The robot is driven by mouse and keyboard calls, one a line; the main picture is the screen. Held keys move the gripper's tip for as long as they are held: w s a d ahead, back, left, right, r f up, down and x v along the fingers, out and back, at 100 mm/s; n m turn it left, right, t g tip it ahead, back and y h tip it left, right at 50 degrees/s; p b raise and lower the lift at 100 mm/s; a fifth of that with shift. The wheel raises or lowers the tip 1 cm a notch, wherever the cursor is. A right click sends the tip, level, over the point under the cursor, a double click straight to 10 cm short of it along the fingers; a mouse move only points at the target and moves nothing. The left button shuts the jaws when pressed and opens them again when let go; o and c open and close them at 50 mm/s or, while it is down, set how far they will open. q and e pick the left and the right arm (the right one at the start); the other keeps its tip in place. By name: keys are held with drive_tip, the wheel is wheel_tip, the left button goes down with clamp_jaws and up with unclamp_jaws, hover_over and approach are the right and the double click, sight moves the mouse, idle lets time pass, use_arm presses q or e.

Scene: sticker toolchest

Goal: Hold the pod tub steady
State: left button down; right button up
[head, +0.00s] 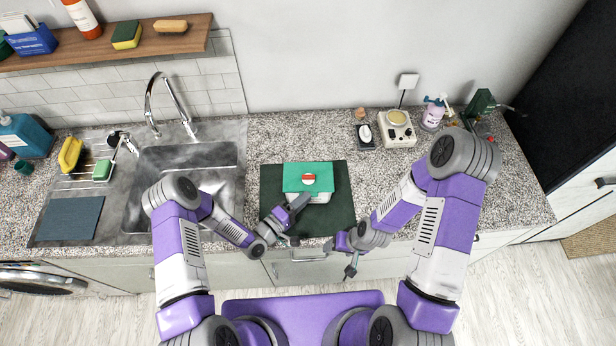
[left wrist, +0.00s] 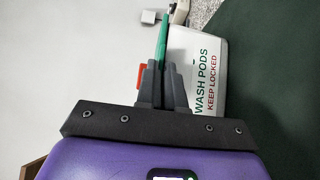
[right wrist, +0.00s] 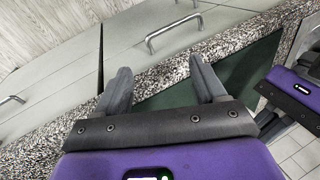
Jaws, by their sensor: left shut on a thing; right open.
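The pod tub (head: 318,197) is a white box with a green lid (head: 308,171) and a round red-and-white mark on top. It sits on a dark green mat (head: 340,216). My left gripper (head: 297,204) is at the tub's front left. In the left wrist view its fingers (left wrist: 163,78) are shut on the green lid's edge, beside the white wall reading "WASH PODS KEEP LOCKED" (left wrist: 208,80). A small orange-red part (left wrist: 143,76) shows beside the fingers. My right gripper (head: 350,268) is open and empty in front of the counter edge; its spread fingers show in the right wrist view (right wrist: 160,82).
A sink (head: 185,165) lies left of the mat. A white device with a dial (head: 397,130), a small dark scale-like item (head: 365,135) and a purple-white bottle (head: 433,115) stand at the back right. The speckled counter right of the mat is mostly clear. Drawer handles (right wrist: 172,32) run below the edge.

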drive_tip(key=w+d+r, duration=0.1)
drive_tip(key=w+d, duration=0.1)
drive_tip(key=w, duration=0.1)
drive_tip(key=w+d+r+n+t, duration=0.1)
drive_tip(key=w+d+r, duration=0.1)
drive_tip(key=w, duration=0.2)
drive_tip(key=w+d+r+n+h, duration=0.1)
drive_tip(key=w+d, duration=0.1)
drive_tip(key=w, duration=0.1)
drive_tip(key=shift+w+r+t, duration=0.15)
drive_tip(key=shift+r+t, duration=0.05)
drive_tip(key=shift+t, duration=0.2)
drive_tip(key=w+a+r, duration=0.2)
drive_tip(key=w+r, duration=0.1)
drive_tip(key=w+a+r+g, duration=0.1)
drive_tip(key=w+a+r, duration=0.2)
drive_tip(key=w, duration=0.1)
drive_tip(key=w+a+r+n+g, duration=0.1)
drive_tip(key=w+a+r, duration=0.1)
drive_tip(key=w+r, duration=0.1)
drive_tip(key=shift+w+a+r+h, duration=0.1)
drive_tip(key=shift+w+a+h, duration=0.1)
drive_tip(key=shift+h, duration=0.2)
wheel_tip(320, 180, up, 8)
drive_tip(key=f+m+g+h, duration=0.1)
drive_tip(key=m+h, duration=0.1)
hover_over(308, 176)
wheel_tip(308, 176, down, 11)
drive_tip(key=shift+d+f, duration=0.1)
drive_tip(key=shift+f, duration=0.05)
